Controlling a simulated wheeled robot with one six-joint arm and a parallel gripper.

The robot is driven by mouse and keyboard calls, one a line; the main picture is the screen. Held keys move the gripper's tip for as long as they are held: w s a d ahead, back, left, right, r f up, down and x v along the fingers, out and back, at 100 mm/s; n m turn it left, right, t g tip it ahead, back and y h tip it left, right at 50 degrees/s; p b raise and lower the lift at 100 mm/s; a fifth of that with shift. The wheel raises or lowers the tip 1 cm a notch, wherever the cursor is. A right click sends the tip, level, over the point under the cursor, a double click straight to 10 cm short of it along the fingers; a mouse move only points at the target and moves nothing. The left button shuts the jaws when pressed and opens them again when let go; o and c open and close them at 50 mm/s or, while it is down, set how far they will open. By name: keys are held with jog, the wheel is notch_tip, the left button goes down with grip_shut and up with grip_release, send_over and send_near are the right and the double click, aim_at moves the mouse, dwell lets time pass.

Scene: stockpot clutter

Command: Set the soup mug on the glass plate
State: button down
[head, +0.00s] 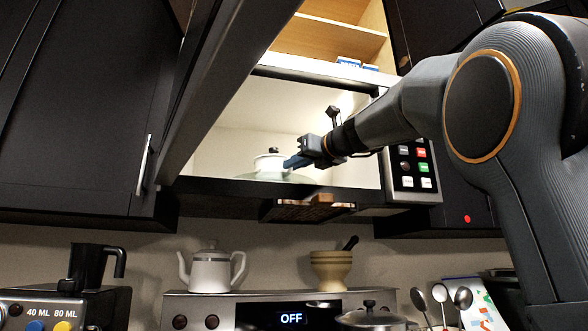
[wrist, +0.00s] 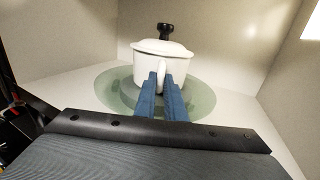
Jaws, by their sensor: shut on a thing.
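The soup mug (head: 267,162) is white with a lid and a dark knob, and looks upright inside the open microwave. In the wrist view the mug (wrist: 155,62) is over the middle of the round greenish glass plate (wrist: 200,98). The plate also shows edge-on in the head view (head: 245,176). My gripper (head: 288,163) reaches in from the right, and its blue fingers (wrist: 161,85) are shut on the mug's handle. A dark patch lies under the mug; I cannot tell whether its base touches the plate. The fingers hide part of the plate.
The microwave's control panel (head: 412,168) is right of the opening, and its raised door (head: 232,75) slants across the upper left. The microwave walls are close around the plate.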

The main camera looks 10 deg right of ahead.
jog(key=c, duration=1.8)
grip_release()
jog(key=shift+f, duration=0.1)
jog(key=shift+c, duration=0.2)
jog(key=b+v, duration=0.1)
jog(key=v, duration=1.1)
